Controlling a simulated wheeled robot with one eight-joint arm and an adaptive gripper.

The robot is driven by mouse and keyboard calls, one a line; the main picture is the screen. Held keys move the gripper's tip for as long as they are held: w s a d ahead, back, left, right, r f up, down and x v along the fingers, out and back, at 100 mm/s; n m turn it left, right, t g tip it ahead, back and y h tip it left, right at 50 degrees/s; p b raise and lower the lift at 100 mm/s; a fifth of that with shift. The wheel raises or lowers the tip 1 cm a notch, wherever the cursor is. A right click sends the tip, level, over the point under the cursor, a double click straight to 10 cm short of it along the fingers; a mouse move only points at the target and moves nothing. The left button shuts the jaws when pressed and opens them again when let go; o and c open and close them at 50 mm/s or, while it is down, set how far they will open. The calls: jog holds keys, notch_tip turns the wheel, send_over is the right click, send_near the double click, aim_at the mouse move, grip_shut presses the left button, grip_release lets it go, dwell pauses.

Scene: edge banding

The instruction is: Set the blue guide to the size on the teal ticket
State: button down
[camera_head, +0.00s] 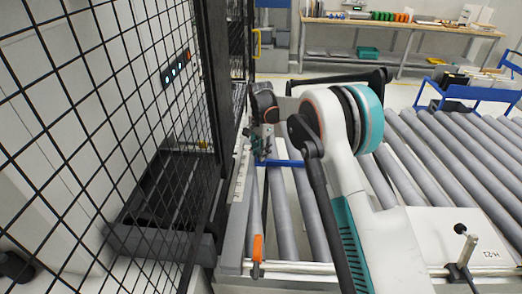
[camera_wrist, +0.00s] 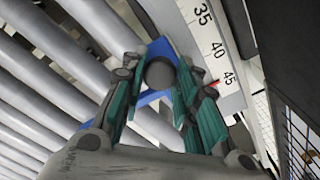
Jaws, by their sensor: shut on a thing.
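The blue guide (camera_head: 287,163) lies across the rollers at the near left of the conveyor. It also shows in the wrist view (camera_wrist: 148,98), behind my fingers. My gripper (camera_head: 263,143) is at the guide's left end. In the wrist view my gripper (camera_wrist: 160,85) has its teal fingers shut around a dark round knob (camera_wrist: 160,72) on the guide. A white scale (camera_wrist: 205,40) with 35, 40 and 45 runs alongside. A small red pointer (camera_wrist: 213,83) sits close to the 45 label; its exact reading is unclear. I cannot make out a teal ticket.
A black mesh fence (camera_head: 110,120) stands close on the left. An orange-handled lever (camera_head: 257,249) is at the near rail. A white plate marked H-21 (camera_head: 492,254) is at the lower right. Grey rollers (camera_head: 450,150) extend right. A workbench (camera_head: 400,28) stands behind.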

jog(key=s+b, duration=0.3)
jog(key=s, duration=1.6)
jog(key=shift+s+a, duration=0.25)
jog(key=shift+a, duration=0.1)
jog(key=c, duration=1.2)
grip_release()
jog(key=shift+r, duration=0.1)
notch_tip(320, 180, up, 12)
jog(key=shift+f, duration=0.1)
